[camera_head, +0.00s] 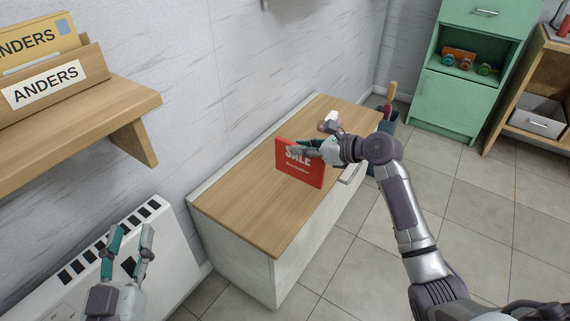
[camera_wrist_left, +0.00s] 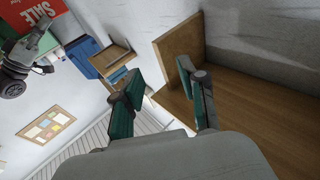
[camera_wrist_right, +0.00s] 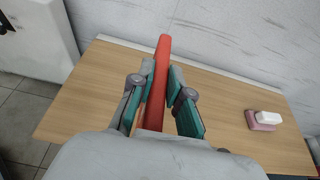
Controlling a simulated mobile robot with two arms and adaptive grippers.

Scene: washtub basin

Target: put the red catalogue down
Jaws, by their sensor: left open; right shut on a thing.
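The red catalogue (camera_head: 300,171) has "SALE" printed in white on its face. It stands upright, over the wooden top of a low cabinet (camera_head: 255,205). My right gripper (camera_head: 308,148) is shut on it from the right. In the right wrist view the catalogue (camera_wrist_right: 157,85) shows edge-on between the two fingers (camera_wrist_right: 158,100). I cannot tell whether its lower edge touches the cabinet top. My left gripper (camera_head: 128,243) is open and empty at the lower left, in front of the radiator. The catalogue also shows at the top left of the left wrist view (camera_wrist_left: 66,13).
A pink and white block (camera_wrist_right: 268,117) lies on the cabinet top, near its far end (camera_head: 328,123). A wooden wall shelf (camera_head: 120,110) with a file box labelled "ANDERS" (camera_head: 60,85) is at the left. A white radiator (camera_head: 165,235) is below it. The cabinet top's near part is clear.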

